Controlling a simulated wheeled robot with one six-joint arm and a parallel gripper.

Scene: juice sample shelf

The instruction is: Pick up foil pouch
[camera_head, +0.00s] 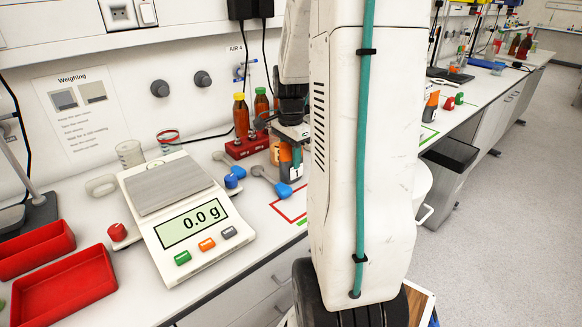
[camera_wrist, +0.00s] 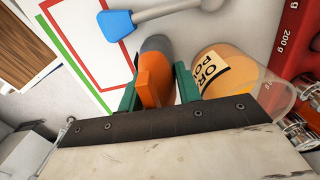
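The foil pouch, orange and dark grey, stands between the fingers of my gripper. In the wrist view the pouch (camera_wrist: 155,82) shows its orange face and rounded grey end. The green fingers of my gripper (camera_wrist: 158,88) lie on either side of it, very close. I cannot tell whether both fingers press on it. In the head view the pouch (camera_head: 285,168) is partly hidden by my gripper (camera_head: 290,152), at the bench near the red outlined square. I cannot tell whether it is clear of the bench.
A clear jar of orange powder (camera_wrist: 225,75) is close beside the right finger. A blue scoop (camera_wrist: 118,24) lies near the pouch. A red rack (camera_head: 246,148) holds brown bottles. The scale (camera_head: 185,222) reads 0.0 g. Red trays (camera_head: 62,290) sit at the left.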

